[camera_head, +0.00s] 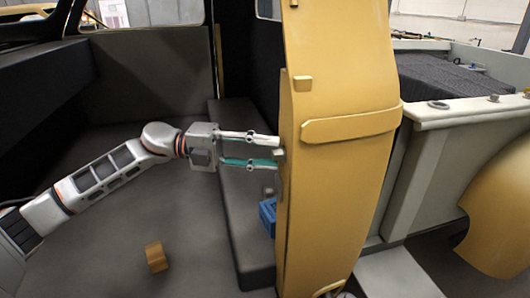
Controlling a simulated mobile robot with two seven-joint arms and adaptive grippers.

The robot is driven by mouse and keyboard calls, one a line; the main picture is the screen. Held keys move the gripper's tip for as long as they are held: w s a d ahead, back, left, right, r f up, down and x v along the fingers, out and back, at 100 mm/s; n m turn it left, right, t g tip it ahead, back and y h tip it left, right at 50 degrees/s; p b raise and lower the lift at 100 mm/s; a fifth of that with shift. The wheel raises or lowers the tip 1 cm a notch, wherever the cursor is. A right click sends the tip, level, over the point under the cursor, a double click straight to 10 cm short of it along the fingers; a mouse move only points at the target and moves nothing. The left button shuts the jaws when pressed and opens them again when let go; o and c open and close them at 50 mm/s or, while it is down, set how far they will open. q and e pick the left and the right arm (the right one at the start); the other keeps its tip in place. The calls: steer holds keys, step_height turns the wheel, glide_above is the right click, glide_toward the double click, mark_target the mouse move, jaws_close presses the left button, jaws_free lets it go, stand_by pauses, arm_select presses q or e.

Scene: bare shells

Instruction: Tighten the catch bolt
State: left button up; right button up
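A tall yellow door-like panel (335,190) stands upright in the middle of the view. A small grey bolt head (279,155) sits on its left edge, and I take it for the catch bolt. My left gripper (277,151) reaches in from the left with its two fingers apart, one above the other. The fingertips are at the panel's edge, with the bolt head between them or just beyond. I cannot tell whether they touch it. A second grey knob (268,191) shows lower on the same edge. My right gripper is not in view.
A blue block (268,215) is partly hidden behind the panel's left edge. A brown block (155,257) lies on the grey floor at the lower left. A pale vehicle-body wall (470,112) stands to the right. The floor around the brown block is clear.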

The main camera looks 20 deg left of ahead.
arm_select(q)
steer(key=v, duration=1.2)
stand_by(0.5)
